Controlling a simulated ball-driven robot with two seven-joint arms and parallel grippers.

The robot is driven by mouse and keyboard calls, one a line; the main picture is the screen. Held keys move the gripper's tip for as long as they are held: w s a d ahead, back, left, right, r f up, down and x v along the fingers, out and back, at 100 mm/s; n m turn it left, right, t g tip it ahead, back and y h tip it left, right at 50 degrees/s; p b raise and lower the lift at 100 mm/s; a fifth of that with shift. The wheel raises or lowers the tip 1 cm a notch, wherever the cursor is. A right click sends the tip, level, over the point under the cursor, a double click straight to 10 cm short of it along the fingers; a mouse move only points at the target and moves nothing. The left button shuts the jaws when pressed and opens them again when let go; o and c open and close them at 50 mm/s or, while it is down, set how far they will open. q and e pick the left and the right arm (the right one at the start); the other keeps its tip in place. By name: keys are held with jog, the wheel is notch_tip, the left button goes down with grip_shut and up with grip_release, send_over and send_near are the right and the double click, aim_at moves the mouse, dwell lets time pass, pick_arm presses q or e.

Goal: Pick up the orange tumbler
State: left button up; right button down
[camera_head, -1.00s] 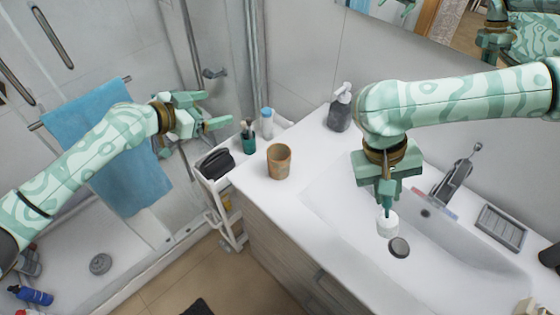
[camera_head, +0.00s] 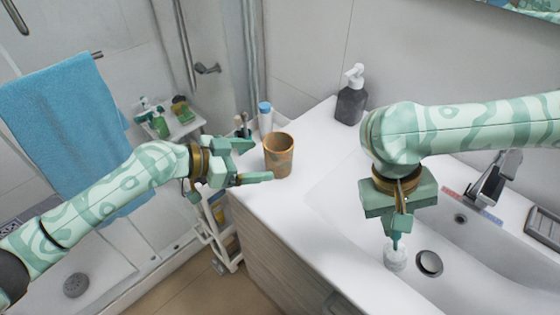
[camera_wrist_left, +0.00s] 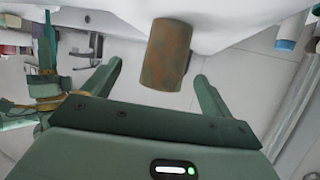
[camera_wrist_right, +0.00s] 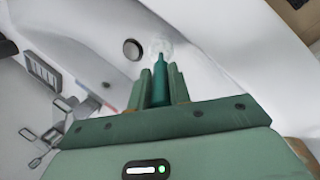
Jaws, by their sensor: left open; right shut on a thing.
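The orange tumbler (camera_head: 279,157), a brownish-orange mottled cup, stands upright on the left end of the white counter. My left gripper (camera_head: 258,161) is open, with its fingertips at the tumbler's left side in the head view. In the left wrist view the tumbler (camera_wrist_left: 166,55) appears between the two spread fingers, with a gap on each side. My right gripper (camera_head: 396,236) points down over the basin, shut on a teal-handled item (camera_wrist_right: 160,82) with a translucent whitish end (camera_head: 396,260). I cannot tell what that item is.
A blue-capped bottle (camera_head: 265,117) and a dark cup with brushes, partly hidden by my left gripper, stand behind the tumbler. A dark soap dispenser (camera_head: 351,100) is by the wall. The basin and faucet (camera_head: 492,180) lie right. A white trolley (camera_head: 218,228) stands beside the counter.

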aim_at(280, 154)
pick_arm(q)
jog(key=shift+x, duration=1.1)
jog(key=x, duration=0.3)
jog(key=w+x, duration=0.1)
jog(key=x, duration=0.1)
jog(key=shift+r+b, duration=0.35)
jog(key=shift+s, duration=0.1)
jog(key=c, duration=1.1)
